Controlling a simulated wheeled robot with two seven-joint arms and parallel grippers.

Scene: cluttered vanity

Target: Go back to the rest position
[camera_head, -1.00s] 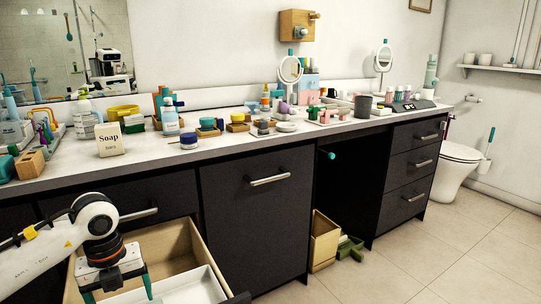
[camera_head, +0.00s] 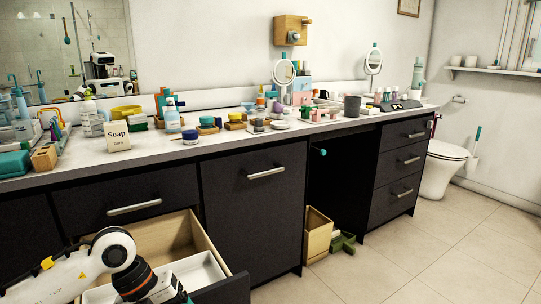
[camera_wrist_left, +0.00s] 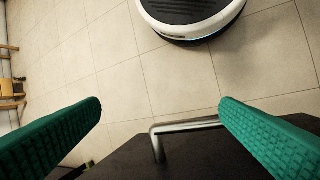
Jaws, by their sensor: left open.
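My left arm comes in from the lower left in the head view, over the open drawer (camera_head: 190,232). My left gripper shows in the left wrist view (camera_wrist_left: 160,104), with its two green fingers wide apart and nothing between their tips. In the head view its fingers are mostly cut off by the bottom edge. A metal drawer handle (camera_wrist_left: 190,124) on a dark front shows below and between the fingers in the wrist view; I cannot tell whether a finger touches it. My right gripper is in neither view.
A white tray (camera_head: 197,271) lies in the drawer. The counter (camera_head: 75,162) above is crowded with bottles, jars, a soap box (camera_head: 117,136) and mirrors. A wooden bin (camera_head: 318,236) stands on the floor. The tiled floor (camera_head: 430,250) at right is clear.

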